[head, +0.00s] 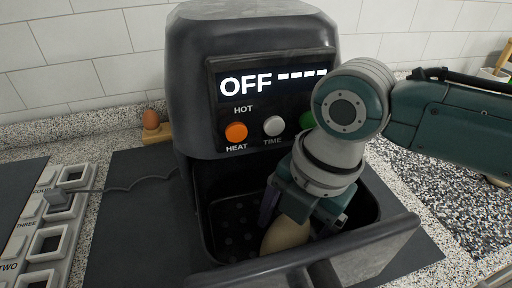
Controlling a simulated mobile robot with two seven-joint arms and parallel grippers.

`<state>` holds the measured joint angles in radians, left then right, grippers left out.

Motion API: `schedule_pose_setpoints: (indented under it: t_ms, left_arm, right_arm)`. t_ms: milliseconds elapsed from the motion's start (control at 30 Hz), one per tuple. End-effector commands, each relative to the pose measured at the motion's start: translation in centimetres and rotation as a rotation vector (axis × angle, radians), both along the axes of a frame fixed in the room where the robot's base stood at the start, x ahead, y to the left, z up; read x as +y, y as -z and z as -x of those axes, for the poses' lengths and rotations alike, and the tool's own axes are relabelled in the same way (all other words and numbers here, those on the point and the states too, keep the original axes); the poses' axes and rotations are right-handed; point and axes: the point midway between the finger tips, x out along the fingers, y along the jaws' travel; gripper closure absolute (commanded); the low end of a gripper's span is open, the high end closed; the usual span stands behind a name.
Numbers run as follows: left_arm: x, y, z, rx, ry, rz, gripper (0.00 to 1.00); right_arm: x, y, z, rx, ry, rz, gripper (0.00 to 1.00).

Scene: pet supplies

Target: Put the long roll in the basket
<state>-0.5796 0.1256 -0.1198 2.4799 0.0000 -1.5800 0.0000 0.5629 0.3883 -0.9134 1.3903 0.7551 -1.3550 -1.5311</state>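The long roll (285,236) is tan and smooth, and its lower part shows inside the dark basket (228,222). The basket is pulled out at the front of the black air fryer (255,50). My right gripper (300,222) points down into the basket with a finger on each side of the roll and appears shut on it. The roll's upper part is hidden by the gripper. I cannot tell whether the roll touches the basket floor. My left gripper is out of view.
The fryer display reads OFF, above an orange HEAT knob (236,131) and a pale TIME knob (273,125). A brown egg (151,119) stands on a wooden holder at the left. A switched power strip (45,240) and cord lie left. The basket's front wall (370,255) is close below the gripper.

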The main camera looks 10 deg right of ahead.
Motion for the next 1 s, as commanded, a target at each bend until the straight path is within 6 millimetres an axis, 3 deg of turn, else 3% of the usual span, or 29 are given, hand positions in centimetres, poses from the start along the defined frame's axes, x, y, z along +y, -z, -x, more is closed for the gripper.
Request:
schedule_pose_setpoints:
  t_ms: [100,467,800,1000]
  left_arm:
    - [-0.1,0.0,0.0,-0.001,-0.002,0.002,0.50]
    - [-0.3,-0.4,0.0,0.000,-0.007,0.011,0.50]
    - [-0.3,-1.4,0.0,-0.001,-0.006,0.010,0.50]
    - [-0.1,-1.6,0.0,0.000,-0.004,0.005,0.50]
  right_arm:
    - [0.0,0.0,0.0,0.000,0.000,0.000,0.02]
    - [-0.1,-1.0,0.0,-0.003,-0.001,-0.002,0.02]
    - [-1.3,-8.1,0.3,-0.004,0.000,-0.001,0.02]
    - [-1.8,-11.2,0.5,-0.002,-0.001,-0.001,0.02]
